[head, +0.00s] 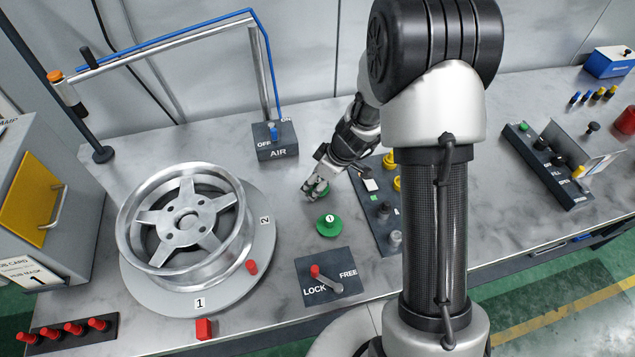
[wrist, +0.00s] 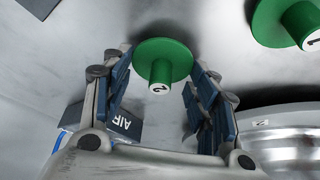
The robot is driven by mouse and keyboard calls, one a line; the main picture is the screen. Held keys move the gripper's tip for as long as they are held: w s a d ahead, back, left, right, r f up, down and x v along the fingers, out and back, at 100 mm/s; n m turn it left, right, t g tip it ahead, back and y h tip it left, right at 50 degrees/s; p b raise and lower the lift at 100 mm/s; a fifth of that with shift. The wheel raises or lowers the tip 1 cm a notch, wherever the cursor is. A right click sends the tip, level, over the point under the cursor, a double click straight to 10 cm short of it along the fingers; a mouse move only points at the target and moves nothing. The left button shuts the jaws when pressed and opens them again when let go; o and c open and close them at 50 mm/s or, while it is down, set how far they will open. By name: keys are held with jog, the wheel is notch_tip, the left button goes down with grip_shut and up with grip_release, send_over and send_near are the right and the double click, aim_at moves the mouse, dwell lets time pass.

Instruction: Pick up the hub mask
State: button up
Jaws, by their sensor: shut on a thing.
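A green hub mask marked 2 (wrist: 162,62), a round disc with a knob, sits between the fingers of my gripper (wrist: 160,85) in the wrist view. My gripper is shut on it, with a finger at each side of the disc. In the head view my gripper (head: 317,190) is over the bench and mostly covers this mask (head: 323,189). I cannot tell whether the mask is clear of the bench. A second green hub mask marked 1 (head: 328,225) lies on the bench just nearer, apart from my gripper; it also shows in the wrist view (wrist: 290,22).
A silver wheel (head: 185,218) lies on a round grey plate (head: 150,296) to the left. The AIR switch box (head: 275,151) stands behind, and the LOCK/FREE lever panel (head: 330,276) is nearer. A dark tray (head: 370,215) with yellow and grey pieces is close on the right.

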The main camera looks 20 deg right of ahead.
notch_tip(320, 180, up, 20)
jog(key=p, duration=0.7)
jog(key=shift+s+f+m+t+h+b, duration=0.35)
jog(key=shift+s+m+h, duration=0.3)
jog(key=shift+m, duration=0.85)
jog(key=shift+s+f+m+t+h+b, duration=0.15)
jog(key=shift+s+f+m+h, duration=0.25)
jog(key=shift+s+m, duration=0.75)
jog(key=shift+s+f+m+t+h+b, duration=0.25)
jog(key=shift+s+f+m+h, duration=0.25)
jog(key=shift+m, duration=1.35)
jog(key=shift+w+r, duration=0.1)
jog(key=shift+w, duration=0.05)
jog(key=shift+w, duration=0.1)
